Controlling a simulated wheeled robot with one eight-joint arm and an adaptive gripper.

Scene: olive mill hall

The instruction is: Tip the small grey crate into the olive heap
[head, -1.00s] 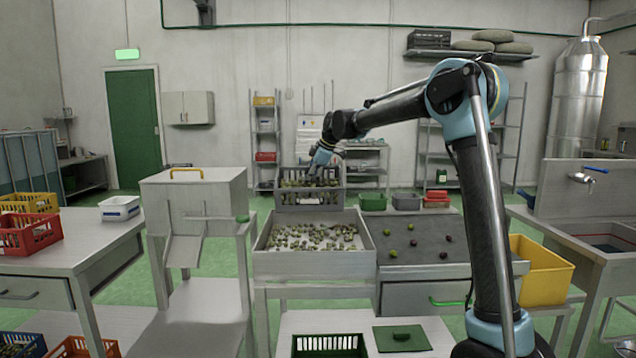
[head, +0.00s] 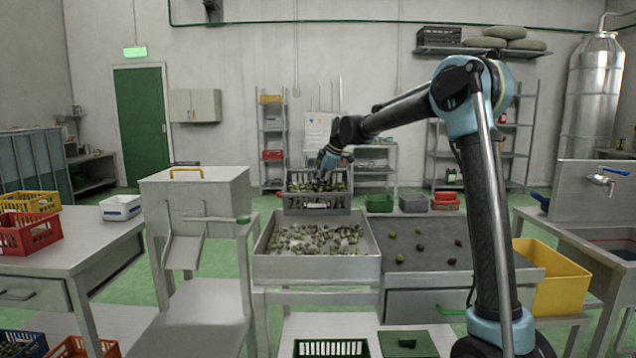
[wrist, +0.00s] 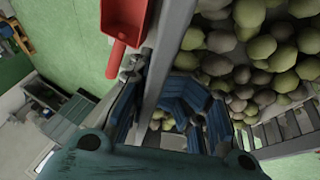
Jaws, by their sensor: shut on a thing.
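A grey slatted crate (head: 319,207) full of green and dark olives stands upright at the back edge of the pale tray (head: 317,268). Loose olives (head: 316,239), an olive heap spread thin, lie in that tray. My gripper (head: 326,168) reaches down at the crate's top. In the wrist view its blue fingers (wrist: 185,110) are shut at the crate's grey rim (wrist: 172,50), with olives close to the right. The exact contact is partly hidden by the fingers. Whether the crate is off its support cannot be told.
Behind the dark sorting table (head: 425,250) are green (head: 379,203), grey (head: 412,203) and red (head: 445,200) small containers. A metal box (head: 195,195) with a yellow handle stands left of the tray. A yellow bin (head: 560,282) is at the right. A red scoop (wrist: 125,25) shows in the wrist view.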

